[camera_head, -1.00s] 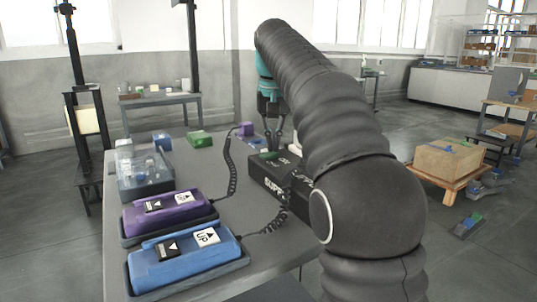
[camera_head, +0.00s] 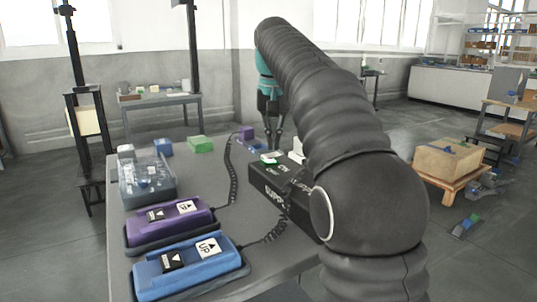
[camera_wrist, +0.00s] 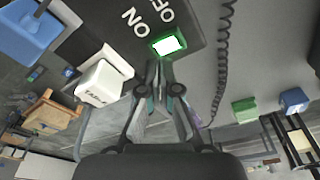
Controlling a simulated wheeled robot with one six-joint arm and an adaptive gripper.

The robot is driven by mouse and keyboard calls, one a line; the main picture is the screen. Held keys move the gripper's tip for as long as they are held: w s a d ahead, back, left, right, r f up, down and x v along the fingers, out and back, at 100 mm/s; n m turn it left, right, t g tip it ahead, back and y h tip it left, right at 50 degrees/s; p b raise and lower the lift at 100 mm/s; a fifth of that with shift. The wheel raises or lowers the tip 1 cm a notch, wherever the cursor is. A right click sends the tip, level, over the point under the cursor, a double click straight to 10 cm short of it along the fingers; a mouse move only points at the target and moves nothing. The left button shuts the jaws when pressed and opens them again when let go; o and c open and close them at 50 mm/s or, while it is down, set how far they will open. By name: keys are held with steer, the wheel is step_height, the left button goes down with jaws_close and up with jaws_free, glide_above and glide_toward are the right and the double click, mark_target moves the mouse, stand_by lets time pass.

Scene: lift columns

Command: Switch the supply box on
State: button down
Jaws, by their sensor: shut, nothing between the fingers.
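The black supply box (camera_head: 287,195) lies on the grey table, with white lettering on its side and top. In the wrist view its top (camera_wrist: 190,22) carries the words ON and OFF. Beside them is a rectangular switch (camera_wrist: 168,45) with a bright white face in a green frame. It also shows as a small white and green patch in the head view (camera_head: 268,158). My gripper (camera_wrist: 165,72) is shut and empty, its fingertips close to the switch; I cannot tell whether they touch it.
A purple pendant (camera_head: 168,222) and a blue pendant (camera_head: 190,264) sit in trays at the table's front left, with coiled cables across the table. A clear-lidded box (camera_head: 147,178) and a green block (camera_head: 200,144) stand behind. A white block (camera_wrist: 102,80) is beside the supply box.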

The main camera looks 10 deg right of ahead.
mark_target(273, 160)
steer(key=shift+r, duration=2.1)
